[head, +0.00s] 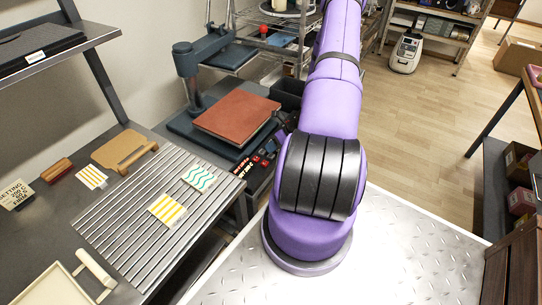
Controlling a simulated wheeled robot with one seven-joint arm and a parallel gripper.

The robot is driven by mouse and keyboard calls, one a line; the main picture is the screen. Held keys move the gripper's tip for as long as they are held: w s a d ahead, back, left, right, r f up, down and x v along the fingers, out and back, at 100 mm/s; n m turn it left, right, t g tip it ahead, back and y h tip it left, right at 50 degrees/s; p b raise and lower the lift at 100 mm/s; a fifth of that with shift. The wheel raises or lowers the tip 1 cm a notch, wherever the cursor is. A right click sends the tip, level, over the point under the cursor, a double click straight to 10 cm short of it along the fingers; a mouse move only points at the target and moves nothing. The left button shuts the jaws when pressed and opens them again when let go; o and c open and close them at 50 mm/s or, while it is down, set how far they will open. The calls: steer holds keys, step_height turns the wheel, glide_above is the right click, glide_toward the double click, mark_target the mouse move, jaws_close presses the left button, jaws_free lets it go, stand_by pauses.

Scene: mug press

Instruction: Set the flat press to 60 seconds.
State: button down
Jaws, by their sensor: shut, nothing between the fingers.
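The flat press (183,124) stands at the back of the bench, left of my purple arm. It has a dark blue-grey frame with a raised arm swung to the side and a reddish-brown pad (236,114) on its bed. A dark control panel (243,167) with red parts sits at its front right. My arm partly hides that side, and any time reading is too small to read. My gripper is outside the picture, beyond the top edge.
A small settings sign (16,194), a wooden block (57,170) and a tan board (118,148) lie on the left bench. A shelf (48,62) overhangs the left. Open floor (425,115) lies right of my arm.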

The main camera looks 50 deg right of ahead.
steer(key=shift+f, duration=0.15)
steer(key=shift+f, duration=0.25)
steer(key=shift+f, duration=0.45)
stand_by(0.8)
steer(key=shift+r, duration=0.9)
steer(key=shift+r, duration=2.5)
